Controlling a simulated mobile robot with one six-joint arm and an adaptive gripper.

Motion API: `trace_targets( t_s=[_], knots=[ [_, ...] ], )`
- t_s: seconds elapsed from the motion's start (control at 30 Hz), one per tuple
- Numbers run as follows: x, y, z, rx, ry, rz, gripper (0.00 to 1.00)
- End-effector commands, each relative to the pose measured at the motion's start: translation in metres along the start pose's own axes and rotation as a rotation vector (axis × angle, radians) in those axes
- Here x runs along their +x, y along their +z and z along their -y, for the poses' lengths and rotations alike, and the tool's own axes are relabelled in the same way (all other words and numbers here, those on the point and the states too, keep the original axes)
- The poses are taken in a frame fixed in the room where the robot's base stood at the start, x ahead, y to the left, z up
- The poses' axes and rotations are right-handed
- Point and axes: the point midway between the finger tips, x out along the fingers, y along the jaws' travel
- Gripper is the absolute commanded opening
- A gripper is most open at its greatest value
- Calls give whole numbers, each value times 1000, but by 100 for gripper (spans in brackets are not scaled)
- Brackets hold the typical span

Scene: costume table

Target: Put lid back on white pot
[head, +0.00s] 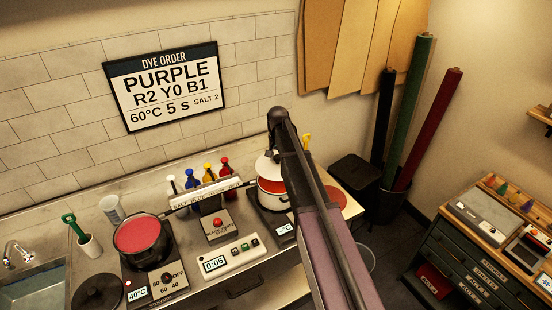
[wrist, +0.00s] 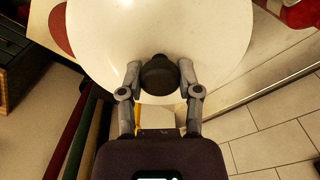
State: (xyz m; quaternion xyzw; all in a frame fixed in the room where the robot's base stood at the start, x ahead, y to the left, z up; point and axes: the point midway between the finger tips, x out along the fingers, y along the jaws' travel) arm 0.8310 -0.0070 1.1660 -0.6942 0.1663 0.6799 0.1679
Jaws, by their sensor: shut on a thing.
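The white pot (head: 272,197) stands on the right hotplate in the head view, with red liquid showing at its top and my arm covering its right part. The white lid (head: 265,166) appears just above it. In the wrist view the lid (wrist: 115,30) fills the upper middle, and a strip of red (wrist: 60,32) shows past its left edge. My gripper (wrist: 160,74) is shut on the lid's dark knob (wrist: 158,76), one finger on each side. The lid looks raised and off-centre over the pot; any contact with the rim cannot be told.
A dark pot (head: 142,238) of red liquid stands on the left hotplate, with a dark lid (head: 97,293) near it. Coloured bottles (head: 208,172) and a labelled rack stand behind the control box (head: 229,259). Fabric rolls (head: 408,110) stand in a bin at right.

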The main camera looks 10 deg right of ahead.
Motion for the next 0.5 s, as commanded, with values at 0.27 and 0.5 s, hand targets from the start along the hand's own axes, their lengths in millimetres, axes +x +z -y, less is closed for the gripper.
trace_targets(
  t_s=[0.27, 0.5],
  knots=[
    [14, 1, 1, -1, 0, 0, 0],
    [30, 1, 1, -1, 0, 0, 0]
  ],
)
